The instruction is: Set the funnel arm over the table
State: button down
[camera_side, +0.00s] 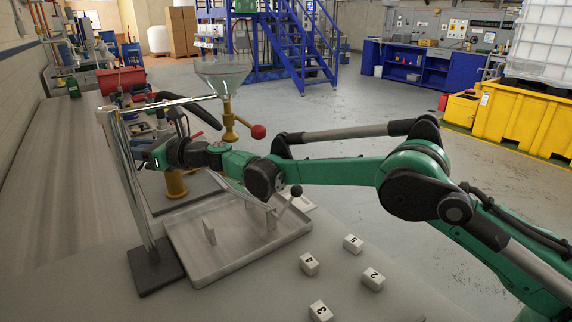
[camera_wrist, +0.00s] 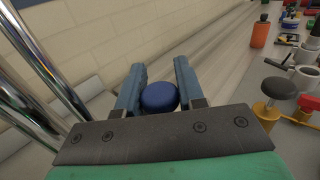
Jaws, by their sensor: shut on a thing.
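A clear glass funnel (camera_side: 222,76) with a brass valve (camera_side: 229,120) and a red knob (camera_side: 258,131) hangs at the end of a chrome arm (camera_side: 165,104). The arm is carried by chrome posts (camera_side: 137,190) on a dark base (camera_side: 155,268); the posts also show at the left of the wrist view (camera_wrist: 42,62). My gripper (camera_side: 151,158) is beside the posts, below the arm. In the wrist view its two blue-grey fingers (camera_wrist: 159,72) are shut on a round blue knob (camera_wrist: 159,97). What the knob joins to is hidden.
A shallow grey tray (camera_side: 200,268) with a black-knobbed lever (camera_side: 296,190) lies below my arm. Several white numbered blocks (camera_side: 309,264) lie to the right. The bench (camera_side: 60,190) at left is clear.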

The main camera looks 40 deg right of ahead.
jog(key=shift+w+a+n+g+y, duration=0.1)
jog(key=shift+a+n+g+y, duration=0.15)
jog(key=shift+n+g+y, duration=0.2)
jog(key=c, duration=0.6)
grip_release()
jog(key=shift+o, duration=0.2)
jog(key=v, duration=0.5)
jog(key=shift+s+d, duration=0.2)
